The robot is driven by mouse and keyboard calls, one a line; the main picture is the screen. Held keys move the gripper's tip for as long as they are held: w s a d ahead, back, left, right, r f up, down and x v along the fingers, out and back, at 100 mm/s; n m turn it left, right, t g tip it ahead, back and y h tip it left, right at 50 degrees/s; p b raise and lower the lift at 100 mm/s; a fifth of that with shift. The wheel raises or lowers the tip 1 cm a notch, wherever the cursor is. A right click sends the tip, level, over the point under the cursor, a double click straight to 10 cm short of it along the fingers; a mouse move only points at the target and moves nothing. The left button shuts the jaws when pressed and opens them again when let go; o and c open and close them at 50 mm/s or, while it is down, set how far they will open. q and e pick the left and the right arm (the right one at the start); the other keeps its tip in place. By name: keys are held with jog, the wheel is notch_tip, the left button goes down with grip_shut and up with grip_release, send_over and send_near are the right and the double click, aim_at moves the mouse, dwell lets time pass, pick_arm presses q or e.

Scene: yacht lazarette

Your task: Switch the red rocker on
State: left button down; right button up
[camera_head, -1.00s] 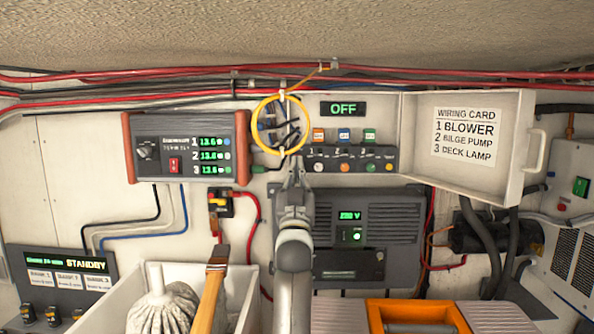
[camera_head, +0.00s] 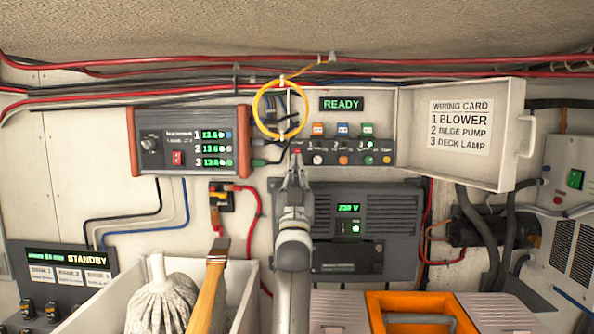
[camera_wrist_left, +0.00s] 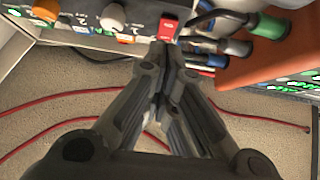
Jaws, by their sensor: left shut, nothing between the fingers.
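A small red rocker (camera_head: 297,151) sits at the left end of the dark switch panel (camera_head: 350,146). It also shows in the left wrist view (camera_wrist_left: 168,26), just past the fingertips. My left gripper (camera_head: 297,168) is shut and empty, its tips at the rocker's lower edge in the head view. I cannot tell whether they touch it. A display (camera_head: 342,104) above the panel reads READY in green. Another red switch (camera_head: 177,158) is on the red-ended meter unit (camera_head: 190,112) to the left. My right gripper is not in view.
A yellow cable loop (camera_head: 257,112) hangs just above and left of the gripper. An open white lid (camera_head: 412,142) with a wiring card (camera_head: 461,126) stands to the right.

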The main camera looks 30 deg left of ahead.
pick_arm(q)
jog(key=b+v, duration=0.5)
jog(key=v, duration=0.5)
jog(key=shift+f+b, duration=0.35)
jog(key=shift+f, duration=0.05)
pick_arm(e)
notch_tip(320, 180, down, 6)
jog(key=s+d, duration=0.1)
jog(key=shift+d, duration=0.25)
